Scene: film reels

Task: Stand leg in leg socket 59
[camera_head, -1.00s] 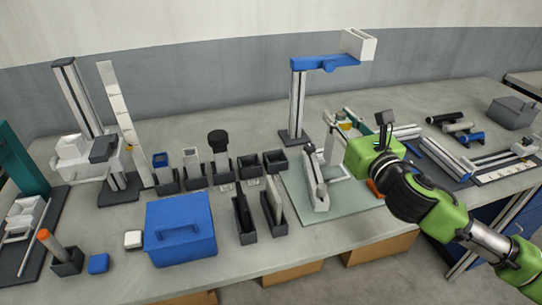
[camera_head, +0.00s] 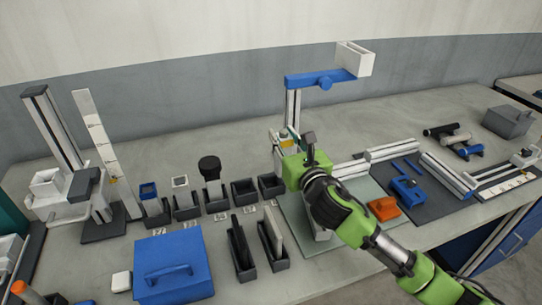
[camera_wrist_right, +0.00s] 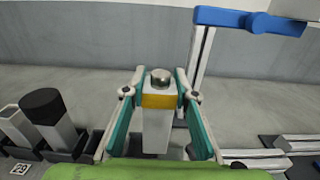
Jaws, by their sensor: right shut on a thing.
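My right gripper (camera_wrist_right: 160,100) is shut on a leg (camera_wrist_right: 157,128), a pale square post with a yellow band and a round metal top. The leg is upright between the teal finger pads in the right wrist view. In the head view the right gripper (camera_head: 286,140) is above the back left of the pale green mat, and the leg is mostly hidden behind it. A row of dark sockets (camera_head: 244,192) stands left of the gripper. Some hold posts, and the two at the right end look empty. I cannot read which is 59. My left gripper is not in view.
A stand with a blue arm (camera_head: 318,78) rises behind the gripper. A blue box (camera_head: 172,270) and two tall dark holders (camera_head: 240,256) stand in front of the sockets. An orange block (camera_head: 383,208) lies on the green mat (camera_head: 352,222).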

